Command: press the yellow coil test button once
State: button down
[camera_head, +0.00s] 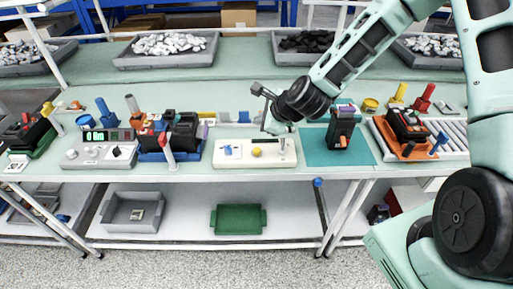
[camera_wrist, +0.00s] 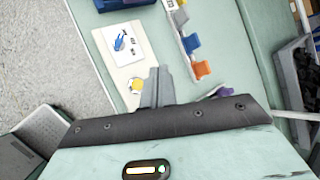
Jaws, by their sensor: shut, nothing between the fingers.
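The yellow coil test button (camera_head: 257,152) sits on a pale, low panel (camera_head: 240,160) at the front of the bench. In the wrist view the button (camera_wrist: 135,86) shows as a yellow disc with a pale surround. A blue part (camera_head: 228,150) is on the same panel, left of the button. My gripper (camera_head: 268,127) is shut and empty, above and behind the right part of the panel. In the wrist view its fingertips (camera_wrist: 158,72) are just right of the button and partly cover the panel. I cannot tell the exact gap between them.
A grey unit with a green display (camera_head: 100,137) and a black device on a blue base (camera_head: 180,133) stand to the left. A dark device (camera_head: 341,130) stands on a teal mat (camera_head: 316,154) to the right. Small coloured parts stand behind the panel.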

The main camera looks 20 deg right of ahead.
aim_at(260, 151)
notch_tip(260, 151, down, 9)
jog(key=b, duration=0.7)
jog(key=shift+r, duration=0.1)
dwell(2.0)
jog(key=shift+f+b, duration=0.4)
jog(key=shift+f+b, duration=0.4)
jog(key=shift+f, duration=0.1)
dwell(0.6)
jog(key=shift+r+p, duration=0.8)
jog(key=shift+r, duration=0.15)
jog(key=shift+r+p, duration=2.1)
jog(key=shift+r, duration=0.4)
